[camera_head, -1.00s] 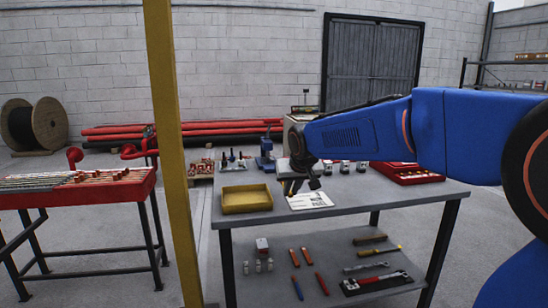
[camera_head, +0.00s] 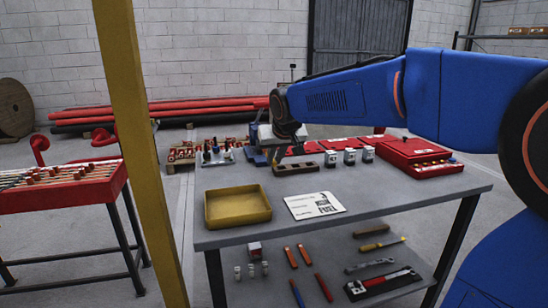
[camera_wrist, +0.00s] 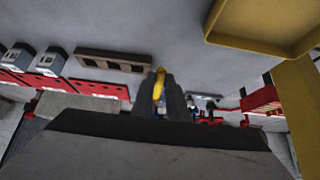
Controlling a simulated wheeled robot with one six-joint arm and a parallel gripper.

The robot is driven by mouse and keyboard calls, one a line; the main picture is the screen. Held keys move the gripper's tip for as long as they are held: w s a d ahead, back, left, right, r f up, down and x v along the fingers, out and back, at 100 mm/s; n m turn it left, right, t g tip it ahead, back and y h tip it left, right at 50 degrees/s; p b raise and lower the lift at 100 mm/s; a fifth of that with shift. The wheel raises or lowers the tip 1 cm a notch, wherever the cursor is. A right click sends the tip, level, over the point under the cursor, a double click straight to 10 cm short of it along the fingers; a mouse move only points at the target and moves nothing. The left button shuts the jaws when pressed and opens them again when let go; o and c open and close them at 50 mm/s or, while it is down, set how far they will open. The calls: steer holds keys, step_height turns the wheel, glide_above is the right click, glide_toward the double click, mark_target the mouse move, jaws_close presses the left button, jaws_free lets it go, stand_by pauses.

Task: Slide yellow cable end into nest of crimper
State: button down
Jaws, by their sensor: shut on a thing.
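In the wrist view a yellow cable end (camera_wrist: 158,84) sits between the fingers of my gripper (camera_wrist: 164,96), which is shut on it. In the head view my gripper (camera_head: 283,150) is above the back part of the grey table, beyond the paper card; the cable cannot be made out there. A blue bench tool (camera_head: 257,158), which looks like the crimper, stands at the table's back edge, just left of my gripper. It is partly covered by my wrist, and its nest is too small to see.
A yellow tray (camera_head: 238,206) and a paper card (camera_head: 315,205) lie at the table's front. A brown slotted block (camera_head: 296,168), small grey-white units (camera_head: 350,157) and a red case (camera_head: 418,157) stand behind. A tool rack (camera_head: 216,153) is at back left. A yellow post (camera_head: 135,130) stands left.

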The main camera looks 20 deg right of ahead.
steer(key=shift+w+f, duration=1.1)
steer(key=shift+w, duration=0.25)
steer(key=shift+w+f, duration=1.05)
steer(key=shift+w, duration=0.3)
steer(key=shift+w+f, duration=0.2)
steer(key=shift+w, duration=0.5)
steer(key=shift+w, duration=3)
steer(key=c, duration=1.7)
jaws_free()
steer(key=shift+o, duration=0.2)
